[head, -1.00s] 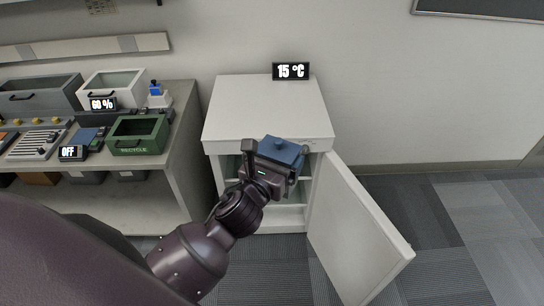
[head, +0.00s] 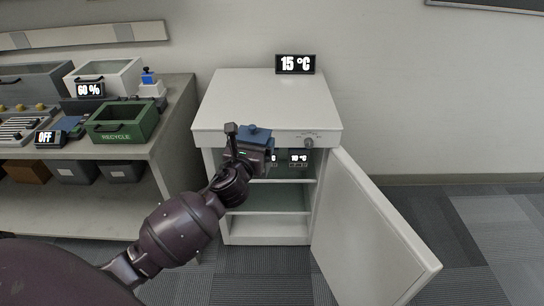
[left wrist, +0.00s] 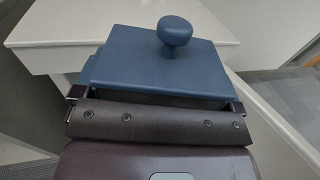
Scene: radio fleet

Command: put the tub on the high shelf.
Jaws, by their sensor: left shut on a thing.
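The tub is a blue lidded box (head: 256,134) with a round knob on its lid. It shows large in the left wrist view (left wrist: 150,62), upright between the fingers. My left gripper (head: 248,150) is shut on it and holds it at the front of a white cabinet (head: 265,95), just below the top's front edge. The cabinet's door stands open to the right. Inside are shelves (head: 281,199); the upper opening is partly hidden behind my gripper and the tub. My right gripper is not in view.
The open door (head: 368,225) juts out toward me on the right. A display reading 15 °C (head: 295,64) stands on the cabinet top. A bench at left holds a green recycle bin (head: 121,124) and other bins. Carpet is clear at far right.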

